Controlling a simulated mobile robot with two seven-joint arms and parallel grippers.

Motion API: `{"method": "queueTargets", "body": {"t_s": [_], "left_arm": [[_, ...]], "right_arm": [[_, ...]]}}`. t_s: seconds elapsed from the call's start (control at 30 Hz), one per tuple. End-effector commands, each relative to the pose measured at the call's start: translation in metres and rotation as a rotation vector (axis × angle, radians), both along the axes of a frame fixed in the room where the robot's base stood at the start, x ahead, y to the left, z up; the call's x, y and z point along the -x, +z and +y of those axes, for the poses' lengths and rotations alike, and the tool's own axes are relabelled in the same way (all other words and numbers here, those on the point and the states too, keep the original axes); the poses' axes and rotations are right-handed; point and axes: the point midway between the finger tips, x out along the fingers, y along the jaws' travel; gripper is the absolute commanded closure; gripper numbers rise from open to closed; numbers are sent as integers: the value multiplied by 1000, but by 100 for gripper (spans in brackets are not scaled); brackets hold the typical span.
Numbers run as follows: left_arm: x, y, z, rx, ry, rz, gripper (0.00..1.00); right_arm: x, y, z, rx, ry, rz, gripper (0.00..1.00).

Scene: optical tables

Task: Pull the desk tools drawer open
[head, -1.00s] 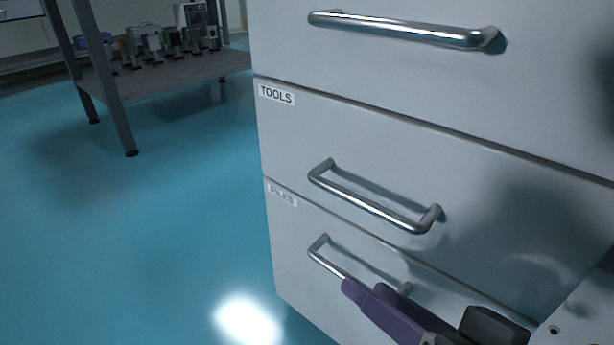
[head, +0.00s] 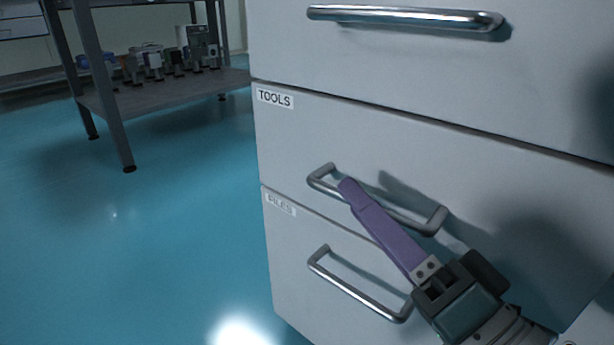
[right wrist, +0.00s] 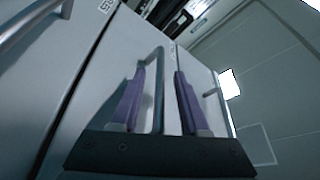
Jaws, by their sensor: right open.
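The tools drawer (head: 420,165) is the pale grey front with the TOOLS label (head: 275,97), and it sits flush with the fronts above and below. Its silver bar handle (head: 326,180) crosses the front. My right gripper (head: 350,190), with purple fingers, is at this handle and covers part of the bar in the head view. In the right wrist view its two fingers (right wrist: 160,72) are apart, with the handle bar (right wrist: 158,100) running between them. I cannot tell whether either finger touches the bar. My left gripper is not in view.
A drawer with a similar handle (head: 400,16) is above, and a lower drawer with its own handle (head: 350,288) is below. Blue floor (head: 150,250) lies open to the left. A dark-legged table (head: 170,92) with several devices on its lower shelf stands at the back left.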

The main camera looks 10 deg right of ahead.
Motion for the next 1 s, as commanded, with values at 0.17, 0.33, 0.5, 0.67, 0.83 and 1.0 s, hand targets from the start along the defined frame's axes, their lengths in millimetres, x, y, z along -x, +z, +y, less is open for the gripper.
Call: {"method": "queueTargets", "body": {"t_s": [0.17, 0.33, 0.5, 0.67, 0.83, 1.0], "left_arm": [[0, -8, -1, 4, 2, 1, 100], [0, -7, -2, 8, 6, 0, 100], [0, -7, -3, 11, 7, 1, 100], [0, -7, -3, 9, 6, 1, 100], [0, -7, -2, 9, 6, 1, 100], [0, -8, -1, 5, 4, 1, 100]], "right_arm": [[-15, 3, 5, -1, 0, -1, 55], [-17, 4, 6, 1, 0, 0, 55], [-17, 4, 6, 1, 0, 0, 61], [-17, 4, 6, 1, 0, 1, 79], [-16, 4, 6, 1, 0, 1, 98], [-16, 4, 6, 1, 0, 1, 100]]}}
